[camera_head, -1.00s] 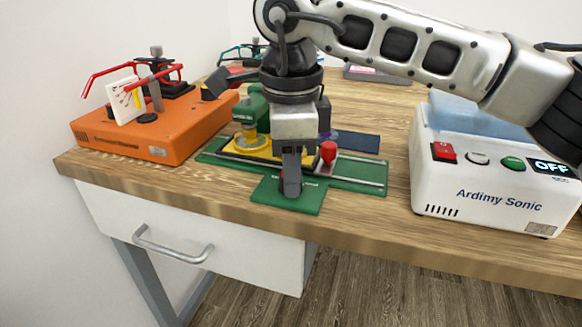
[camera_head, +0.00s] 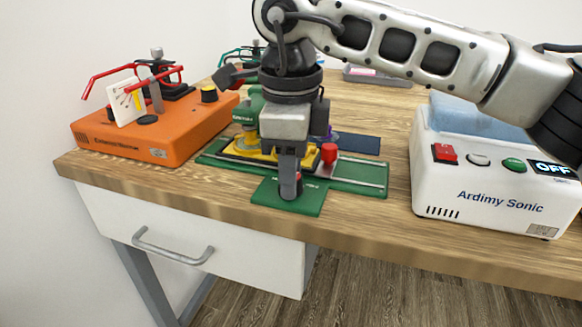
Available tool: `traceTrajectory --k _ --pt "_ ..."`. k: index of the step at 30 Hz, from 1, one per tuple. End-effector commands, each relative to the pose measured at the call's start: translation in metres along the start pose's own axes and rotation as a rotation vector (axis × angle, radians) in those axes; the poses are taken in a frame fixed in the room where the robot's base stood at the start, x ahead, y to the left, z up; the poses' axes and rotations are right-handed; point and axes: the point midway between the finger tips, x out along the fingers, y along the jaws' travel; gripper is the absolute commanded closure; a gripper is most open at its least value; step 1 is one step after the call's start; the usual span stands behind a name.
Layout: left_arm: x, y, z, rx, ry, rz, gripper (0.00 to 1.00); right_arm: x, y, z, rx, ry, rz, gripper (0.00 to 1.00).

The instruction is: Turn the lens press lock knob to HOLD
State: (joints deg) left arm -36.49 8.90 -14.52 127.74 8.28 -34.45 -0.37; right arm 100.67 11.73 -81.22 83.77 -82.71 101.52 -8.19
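The lens press (camera_head: 345,170) has a green base with a yellow plate and a red knob-like part (camera_head: 328,154) on its rail. Its front green plate (camera_head: 265,193) carries small white lettering, too small to read. My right gripper (camera_head: 289,192) points straight down onto this front plate. One finger hides the other, so I cannot see the gap. A small red bit (camera_head: 299,180) shows just right of the fingertips; it may be the lock knob, which is otherwise hidden. Its pointing direction cannot be read. My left gripper is not in view.
An orange device (camera_head: 180,140) with red arms stands to the left. A white "Ardimy Sonic" machine (camera_head: 480,190) with a display reading OFF stands to the right. A dark blue mat (camera_head: 358,143) lies behind the press. The table's front edge is close to the press.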

Motion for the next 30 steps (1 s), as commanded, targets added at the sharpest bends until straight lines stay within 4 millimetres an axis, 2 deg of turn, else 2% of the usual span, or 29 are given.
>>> traceTrajectory --k 10,14,20,24,30 --pt "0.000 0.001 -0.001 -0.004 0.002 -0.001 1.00 -0.002 0.000 0.000 -0.001 0.000 0.000 0.49" --pt "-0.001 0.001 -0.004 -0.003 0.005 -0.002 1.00 -0.015 -0.001 0.000 0.000 -0.001 -0.001 0.49" --pt "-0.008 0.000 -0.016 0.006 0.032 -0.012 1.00 -0.059 0.000 0.000 -0.002 -0.002 -0.003 0.49" --pt "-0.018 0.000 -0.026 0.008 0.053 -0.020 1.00 -0.094 0.000 0.000 0.000 -0.002 -0.002 0.49" --pt "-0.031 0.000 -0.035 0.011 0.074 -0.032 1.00 -0.135 0.000 0.000 0.000 -0.002 -0.001 0.49"
